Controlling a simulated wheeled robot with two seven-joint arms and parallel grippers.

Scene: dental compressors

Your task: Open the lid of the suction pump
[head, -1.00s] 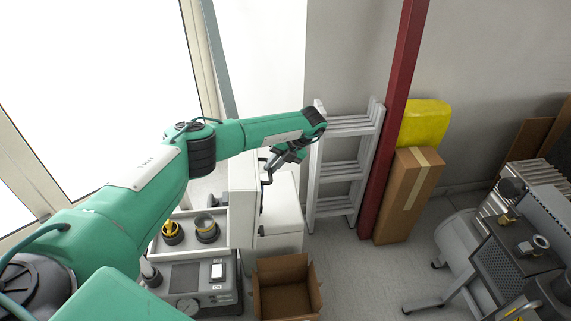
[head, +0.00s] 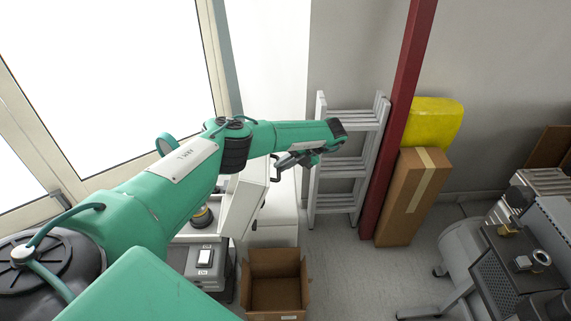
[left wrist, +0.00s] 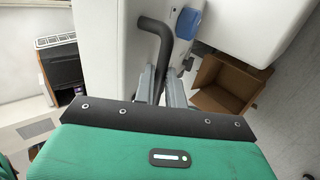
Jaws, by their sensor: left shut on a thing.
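The suction pump (head: 203,262) is a grey and white unit at the lower left of the head view, partly hidden behind my left arm. Its white lid (head: 243,208) stands raised and leans to the right, uncovering a dark round part with a yellow ring. The lid also fills the upper middle of the left wrist view (left wrist: 108,40). My left gripper (head: 284,161) is shut on the lid's dark bent handle (left wrist: 153,28). In the left wrist view the gripper fingers (left wrist: 155,84) close around the handle's lower part. My right gripper is out of view.
An open cardboard box (head: 275,285) sits on the floor right of the pump. A white cabinet (head: 275,225) stands behind it. A ladder (head: 337,185), a red post (head: 393,130) and a tall carton (head: 413,197) stand farther right. Grey compressors (head: 500,265) occupy the lower right.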

